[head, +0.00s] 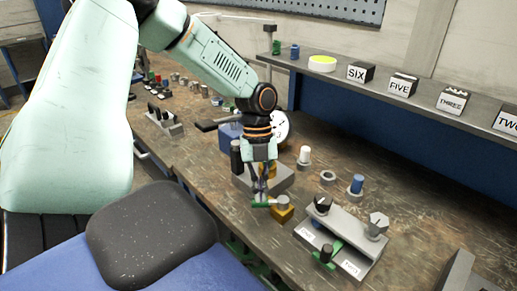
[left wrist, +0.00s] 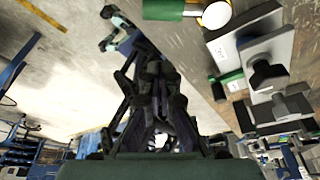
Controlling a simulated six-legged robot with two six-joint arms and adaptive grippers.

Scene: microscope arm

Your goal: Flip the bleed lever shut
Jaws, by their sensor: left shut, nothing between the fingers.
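A green lever (head: 262,203) on a small brass-coloured fitting (head: 283,213) with a grey cap stands on the workbench. It looks like the bleed lever, lying roughly level and pointing left from the fitting. My left gripper (head: 260,190) points down with its fingers shut and empty, right at the lever's free end; I cannot tell whether they touch. In the left wrist view the shut fingers (left wrist: 152,70) fill the middle, and a green bar (left wrist: 165,9), probably the lever, shows at the top edge. My right gripper is not in view.
Right of the lever is a grey panel (head: 340,240) with dark and grey knobs and a green part. Behind stand a white-topped peg (head: 304,155), a blue-topped peg (head: 356,184) and a round dial (head: 281,128). A shelf at the back holds numbered blocks (head: 403,85). The right bench is mostly clear.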

